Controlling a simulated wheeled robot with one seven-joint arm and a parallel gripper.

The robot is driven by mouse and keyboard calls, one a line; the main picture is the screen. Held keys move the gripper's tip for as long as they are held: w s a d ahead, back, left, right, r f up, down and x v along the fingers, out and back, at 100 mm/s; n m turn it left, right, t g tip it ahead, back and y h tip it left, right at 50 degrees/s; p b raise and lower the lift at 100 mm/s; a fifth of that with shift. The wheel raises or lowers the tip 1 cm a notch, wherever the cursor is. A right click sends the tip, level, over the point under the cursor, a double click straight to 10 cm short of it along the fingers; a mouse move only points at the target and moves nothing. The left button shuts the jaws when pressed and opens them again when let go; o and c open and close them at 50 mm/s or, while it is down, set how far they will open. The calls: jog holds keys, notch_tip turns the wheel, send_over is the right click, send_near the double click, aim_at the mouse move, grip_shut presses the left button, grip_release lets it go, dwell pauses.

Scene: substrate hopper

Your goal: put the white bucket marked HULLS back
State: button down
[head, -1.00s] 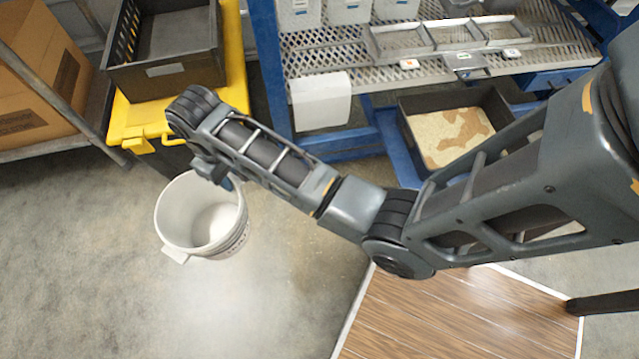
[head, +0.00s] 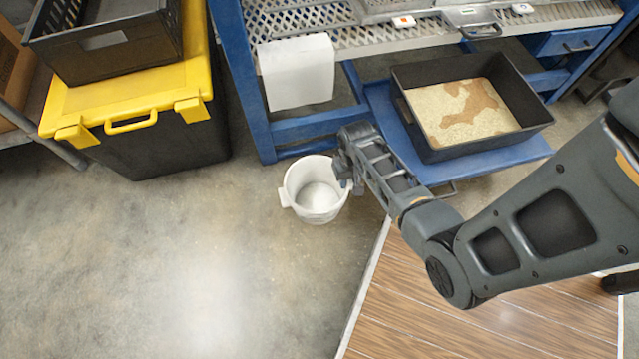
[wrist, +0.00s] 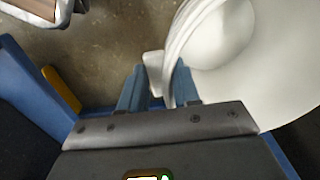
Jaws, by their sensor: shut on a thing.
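The white bucket (head: 298,212) is upright in the head view, left of the blue bench's lower tray. Its open mouth faces up and some pale material or shading shows at its bottom. The HULLS marking cannot be read from here. My gripper (head: 350,178) is at the bucket's right rim, partly hidden by my own wrist. In the wrist view my gripper (wrist: 158,88) is shut on the rim of the bucket (wrist: 270,60), with one finger either side of the wall. The bucket is close to the floor; I cannot tell whether it touches.
A black bin of pale grain (head: 430,148) sits on the blue bench's low shelf (head: 510,160). A yellow-lidded black tote (head: 165,150) with a black crate (head: 110,45) on it stands left. A white panel (head: 297,72) hangs at the bench front. Grey floor (head: 150,270) is clear in front.

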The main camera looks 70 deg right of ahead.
notch_tip(320, 180, down, 11)
jog(key=b, duration=0.5)
jog(key=shift+s+r, duration=0.15)
jog(key=shift+s, duration=0.15)
jog(key=shift+b, duration=0.3)
jog(key=c, duration=0.8)
grip_release()
